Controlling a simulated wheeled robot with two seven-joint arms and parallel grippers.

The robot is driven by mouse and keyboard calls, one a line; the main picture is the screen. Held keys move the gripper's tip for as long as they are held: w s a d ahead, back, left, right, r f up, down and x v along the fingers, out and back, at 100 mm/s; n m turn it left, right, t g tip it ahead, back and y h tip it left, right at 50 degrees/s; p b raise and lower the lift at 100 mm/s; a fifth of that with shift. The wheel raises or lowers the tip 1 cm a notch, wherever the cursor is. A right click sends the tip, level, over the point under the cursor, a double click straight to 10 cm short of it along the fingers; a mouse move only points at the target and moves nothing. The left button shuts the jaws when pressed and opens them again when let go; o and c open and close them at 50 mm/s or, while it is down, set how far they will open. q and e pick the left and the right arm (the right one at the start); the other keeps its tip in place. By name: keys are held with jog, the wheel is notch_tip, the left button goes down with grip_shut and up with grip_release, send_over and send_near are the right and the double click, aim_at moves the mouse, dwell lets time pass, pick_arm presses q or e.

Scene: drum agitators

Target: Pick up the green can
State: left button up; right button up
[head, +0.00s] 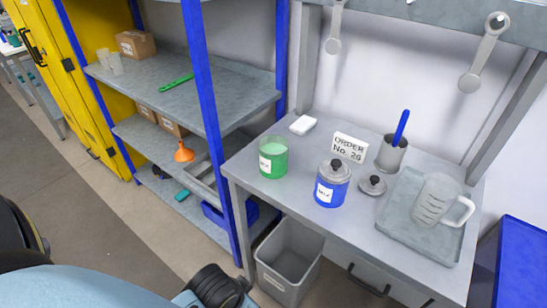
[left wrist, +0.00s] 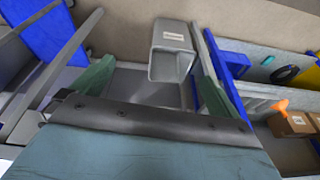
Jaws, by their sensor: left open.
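The green can (head: 273,163) stands upright on the left part of the grey workbench (head: 256,197) in the head view. It has a white label, and its upper part looks pale and translucent. No lid shows on it. In the left wrist view my left gripper (left wrist: 154,70) is open, its two green fingers wide apart with nothing held between them. The green can does not show in that view. The left fingers are not visible in the head view, and my right gripper is in neither view.
A blue can (head: 331,188) with a grey lid stands right of the green can, near a loose lid (head: 372,184). A tray (head: 400,236) holds a clear jug (head: 436,203). A grey bin (head: 289,262) stands below the bench front. A blue shelf post (head: 209,90) rises left of the bench.

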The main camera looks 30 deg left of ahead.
pick_arm(q)
notch_tip(320, 180, up, 7)
jog(key=w+a+t, duration=0.2)
jog(key=w, duration=0.1)
jog(key=n+t+y, duration=0.3)
jog(key=n+t, duration=0.1)
jog(key=t, duration=0.4)
send_near(267, 169)
jog(key=x, duration=0.7)
jog(key=shift+w+a, duration=0.1)
jog(key=shift+w, duration=0.25)
jog(key=shift+x, duration=2.65)
jog(key=shift+w+r, duration=0.1)
jog(key=shift+r, duration=0.05)
jog(key=c, duration=1.2)
jog(key=shift+c, duration=0.7)
jog(key=shift+r, duration=0.15)
